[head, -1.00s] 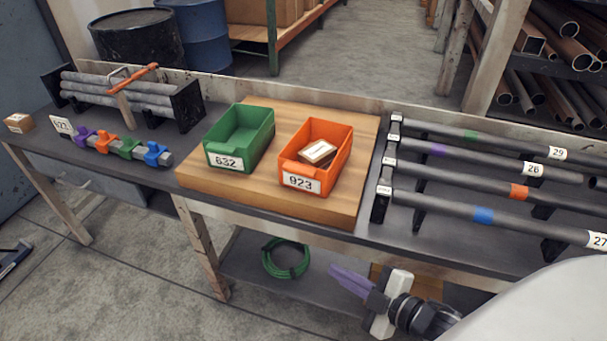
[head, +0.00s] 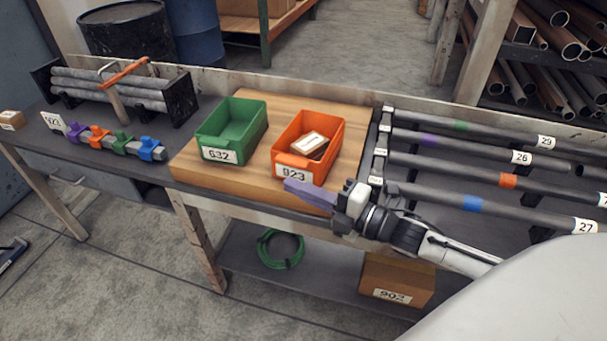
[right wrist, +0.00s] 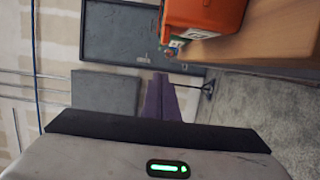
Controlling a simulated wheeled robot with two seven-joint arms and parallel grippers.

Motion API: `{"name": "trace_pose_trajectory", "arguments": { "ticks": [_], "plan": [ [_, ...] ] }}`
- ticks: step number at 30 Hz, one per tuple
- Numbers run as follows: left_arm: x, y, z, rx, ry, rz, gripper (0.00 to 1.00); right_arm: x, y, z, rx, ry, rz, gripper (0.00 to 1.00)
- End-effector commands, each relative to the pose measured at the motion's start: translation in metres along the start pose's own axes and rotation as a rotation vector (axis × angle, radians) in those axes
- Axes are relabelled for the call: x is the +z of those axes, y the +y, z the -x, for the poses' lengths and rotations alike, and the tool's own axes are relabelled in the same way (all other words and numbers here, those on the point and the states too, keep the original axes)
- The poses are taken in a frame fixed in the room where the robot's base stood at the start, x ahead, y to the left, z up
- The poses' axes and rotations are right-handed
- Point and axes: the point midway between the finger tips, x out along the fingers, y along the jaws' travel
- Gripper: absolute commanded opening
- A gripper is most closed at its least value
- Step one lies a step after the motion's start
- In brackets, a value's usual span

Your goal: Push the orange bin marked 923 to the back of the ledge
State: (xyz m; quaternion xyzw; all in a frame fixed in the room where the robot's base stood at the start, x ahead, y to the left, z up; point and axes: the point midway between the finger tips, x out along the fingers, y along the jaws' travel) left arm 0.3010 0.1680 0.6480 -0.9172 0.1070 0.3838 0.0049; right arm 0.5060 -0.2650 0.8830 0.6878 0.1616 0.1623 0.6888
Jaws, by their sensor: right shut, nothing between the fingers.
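The orange bin (head: 292,160) marked 923 stands on the right part of the wooden ledge (head: 235,182), near its front edge, with a small box inside. It also shows at the top of the right wrist view (right wrist: 205,14). My right gripper (head: 290,190) is shut and empty, with purple fingers. It is just in front of the bin's labelled face in the head view; I cannot tell whether it touches. Its fingers show in the right wrist view (right wrist: 160,98), apart from the bin in that picture. My left gripper is not in view.
A green bin (head: 222,148) marked 632 stands left of the orange bin on the ledge. Racked pipes (head: 430,165) lie to the right. A clamp holder with grey pipes (head: 100,90) is at left. Bare ledge shows behind the bins.

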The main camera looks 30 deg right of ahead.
Motion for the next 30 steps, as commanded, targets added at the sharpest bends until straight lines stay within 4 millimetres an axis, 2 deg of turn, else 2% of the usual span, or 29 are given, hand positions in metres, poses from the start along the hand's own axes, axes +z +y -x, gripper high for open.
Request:
{"name": "trace_pose_trajectory", "arguments": {
  "ticks": [3,7,21,30],
  "plan": [
    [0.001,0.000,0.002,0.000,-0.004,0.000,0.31,0.018,0.000,-0.007,-0.002,-0.001,0.003,0.00],
    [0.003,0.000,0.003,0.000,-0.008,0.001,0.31,0.032,0.000,-0.010,-0.001,0.000,0.001,0.00],
    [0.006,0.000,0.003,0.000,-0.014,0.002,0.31,0.039,-0.001,-0.011,-0.001,0.000,-0.001,0.00],
    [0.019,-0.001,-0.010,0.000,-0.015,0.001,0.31,0.074,-0.002,-0.020,-0.001,-0.001,0.000,0.00]
  ]
}}
